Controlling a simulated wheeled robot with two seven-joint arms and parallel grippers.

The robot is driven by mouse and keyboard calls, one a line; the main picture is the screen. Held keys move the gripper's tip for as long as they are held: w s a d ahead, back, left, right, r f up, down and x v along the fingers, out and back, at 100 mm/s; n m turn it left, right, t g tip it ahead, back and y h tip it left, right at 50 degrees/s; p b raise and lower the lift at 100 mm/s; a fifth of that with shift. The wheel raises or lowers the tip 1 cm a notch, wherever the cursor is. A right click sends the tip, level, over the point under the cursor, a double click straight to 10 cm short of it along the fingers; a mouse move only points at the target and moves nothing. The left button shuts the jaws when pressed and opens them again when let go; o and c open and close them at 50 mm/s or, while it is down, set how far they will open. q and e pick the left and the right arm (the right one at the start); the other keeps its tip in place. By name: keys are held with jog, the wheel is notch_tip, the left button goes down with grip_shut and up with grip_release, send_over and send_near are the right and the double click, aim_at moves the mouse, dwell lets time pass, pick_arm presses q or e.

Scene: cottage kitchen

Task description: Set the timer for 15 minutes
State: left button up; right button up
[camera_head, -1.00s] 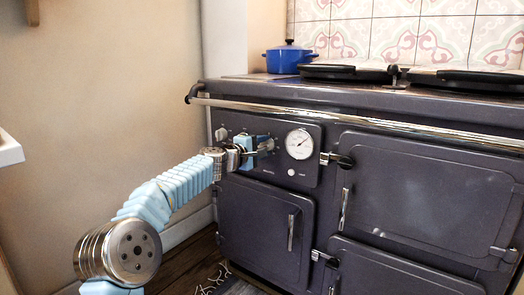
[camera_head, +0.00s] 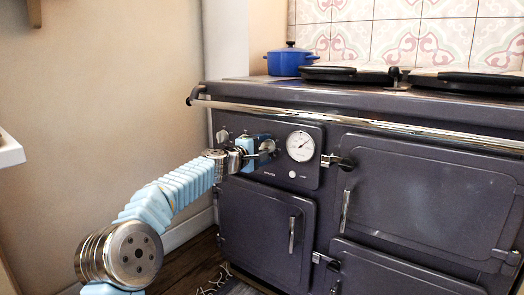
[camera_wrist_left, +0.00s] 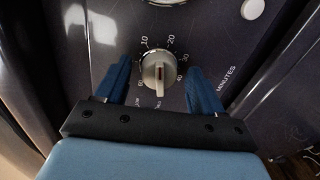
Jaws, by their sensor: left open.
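The timer knob (camera_wrist_left: 160,72) is a round silver dial on the dark stove panel in the left wrist view. Printed numbers 10, 20, 30 and 40 and the word MINUTES stand around it. My left gripper (camera_wrist_left: 161,68) is open, with one blue finger on each side of the knob. Gaps show between fingers and knob, so it is not gripped. In the head view the left gripper (camera_head: 261,149) is at the panel, left of the gauge, and partly covers the knob.
The dark range cooker (camera_head: 266,218) has a round white gauge (camera_head: 300,146) right of the gripper. A chrome rail (camera_head: 350,122) runs above the panel. A blue pot (camera_head: 289,61) stands on top. Another knob (camera_head: 222,136) sits left of the gripper.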

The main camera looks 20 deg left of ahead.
aim_at(264, 149)
pick_arm(q)
jog(key=b+v, duration=0.2)
jog(key=v, duration=0.1)
jog(key=shift+s+a+f, duration=0.15)
jog(key=shift+s, duration=0.05)
jog(key=v, duration=1)
jog(key=shift+s, duration=0.2)
